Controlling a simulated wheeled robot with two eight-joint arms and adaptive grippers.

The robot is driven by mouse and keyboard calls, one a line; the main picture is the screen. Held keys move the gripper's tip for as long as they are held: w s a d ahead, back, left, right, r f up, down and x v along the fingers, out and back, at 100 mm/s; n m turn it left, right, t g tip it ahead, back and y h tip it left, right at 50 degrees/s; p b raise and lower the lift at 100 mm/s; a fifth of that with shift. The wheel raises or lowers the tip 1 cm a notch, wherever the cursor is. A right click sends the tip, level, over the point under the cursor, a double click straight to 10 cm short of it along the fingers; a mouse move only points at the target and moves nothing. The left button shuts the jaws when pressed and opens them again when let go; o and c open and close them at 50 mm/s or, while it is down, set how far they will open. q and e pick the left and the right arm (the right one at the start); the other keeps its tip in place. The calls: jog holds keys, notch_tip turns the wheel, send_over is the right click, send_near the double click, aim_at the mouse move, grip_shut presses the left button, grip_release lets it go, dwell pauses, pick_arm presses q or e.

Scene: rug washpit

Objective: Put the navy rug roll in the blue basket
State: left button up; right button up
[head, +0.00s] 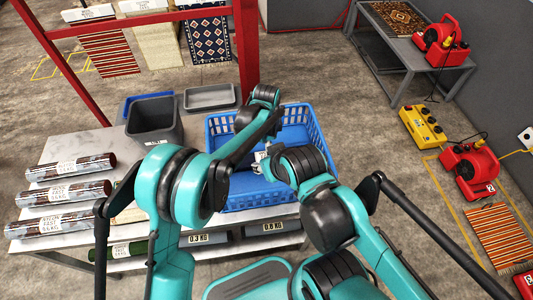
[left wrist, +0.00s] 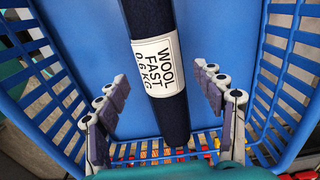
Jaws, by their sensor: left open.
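The navy rug roll (left wrist: 163,58) lies inside the blue basket, its white label reading WOOL FAST 0.6 KG. It runs from the top of the left wrist view to near the slatted wall at the bottom. My left gripper (left wrist: 162,84) is open, its fingers apart on both sides of the roll and not touching it. The blue basket (head: 313,118) stands on the table in the head view. My arms cover its left and near parts there and hide most of the roll. My right gripper cannot be made out behind the arm links.
Several labelled rolls (head: 68,193) lie on the table (head: 60,150) at the left. A dark grey bin (head: 154,121) and a grey tray (head: 210,97) stand left of the basket. A red rack (head: 246,45) rises behind. Red blowers (head: 470,168) stand at the right.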

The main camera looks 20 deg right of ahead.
pick_arm(q)
notch_tip(320, 180, up, 6)
jog(key=p, duration=0.1)
jog(key=a+r+n+t, duration=0.1)
jog(key=a+r+n, duration=0.25)
jog(key=a, duration=0.35)
jog(key=a+r+n+t+h, duration=0.1)
jog(key=a+r+n, duration=0.1)
jog(key=a+r, duration=0.4)
jog(key=a+r+n+t, duration=0.1)
jog(key=a+r+n, duration=0.2)
jog(key=a, duration=0.6)
jog(key=s+a+n+t, duration=0.2)
jog(key=s+a+n, duration=0.4)
jog(key=a, duration=0.4)
jog(key=s+a+f+n+t+y, duration=0.1)
jog(key=s+a+n+t, duration=0.1)
jog(key=s+a+n, duration=0.4)
jog(key=s+a, duration=0.2)
jog(key=a, duration=0.1)
jog(key=shift+a, duration=0.4)
jog(key=shift+s, duration=0.15)
